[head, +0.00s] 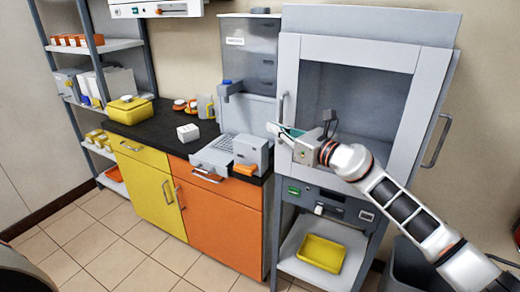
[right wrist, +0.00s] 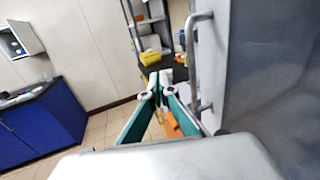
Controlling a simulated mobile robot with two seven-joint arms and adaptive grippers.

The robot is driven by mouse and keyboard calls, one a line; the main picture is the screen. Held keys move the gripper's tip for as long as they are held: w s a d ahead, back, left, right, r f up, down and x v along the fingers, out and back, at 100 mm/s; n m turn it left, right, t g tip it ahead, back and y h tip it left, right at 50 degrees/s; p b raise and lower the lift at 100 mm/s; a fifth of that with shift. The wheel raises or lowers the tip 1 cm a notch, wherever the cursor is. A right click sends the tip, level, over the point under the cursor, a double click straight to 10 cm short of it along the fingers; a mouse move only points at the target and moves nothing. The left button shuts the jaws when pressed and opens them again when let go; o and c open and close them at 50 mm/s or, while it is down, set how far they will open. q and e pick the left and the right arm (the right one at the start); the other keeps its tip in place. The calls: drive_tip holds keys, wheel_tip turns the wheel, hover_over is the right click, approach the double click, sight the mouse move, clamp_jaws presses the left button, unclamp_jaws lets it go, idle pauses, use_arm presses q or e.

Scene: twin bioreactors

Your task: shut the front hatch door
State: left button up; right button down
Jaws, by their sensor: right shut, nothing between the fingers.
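The front hatch (head: 345,52) is a pale grey frame around a large window on the tall cabinet at the right. A grey interior shows through it. I cannot tell whether the door is ajar or flush. A vertical bar handle (head: 283,106) is at its left edge, and another handle (head: 437,140) is at the right. My right gripper (head: 272,128) is shut and empty, in front of the lower left of the hatch. In the right wrist view, its teal fingers (right wrist: 165,80) meet just left of a grey handle (right wrist: 196,62); contact is unclear. My left gripper is out of view.
A black counter (head: 150,128) on yellow and orange cupboards stands left of the cabinet, with an instrument (head: 240,152) near the gripper. A yellow tray (head: 321,253) lies on the shelf below. Tiled floor (head: 105,245) is open at the front left.

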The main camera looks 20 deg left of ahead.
drive_tip(key=shift+s+p, duration=2.65)
drive_tip(key=shift+s, duration=2.55)
drive_tip(key=s+d+f+m+t+h, duration=0.3)
drive_tip(key=d+f+m+t+h, duration=0.15)
drive_tip(key=d+f+m, duration=0.85)
drive_tip(key=s+d+f+m+t+h, duration=0.4)
drive_tip(key=d+f+m, duration=0.6)
drive_tip(key=d+m, duration=0.75)
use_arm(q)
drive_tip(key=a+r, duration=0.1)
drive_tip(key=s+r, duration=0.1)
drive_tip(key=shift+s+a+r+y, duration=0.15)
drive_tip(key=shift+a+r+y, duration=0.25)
use_arm(e)
drive_tip(key=s+d+f+m+g+h, duration=0.2)
drive_tip(key=s+d+f+m, duration=0.5)
drive_tip(key=s+f, duration=0.2)
drive_tip(key=s+d+f+m+g+h, duration=0.3)
drive_tip(key=s+d+f+m, duration=0.4)
drive_tip(key=s+f, duration=0.3)
drive_tip(key=shift+g+h, duration=0.35)
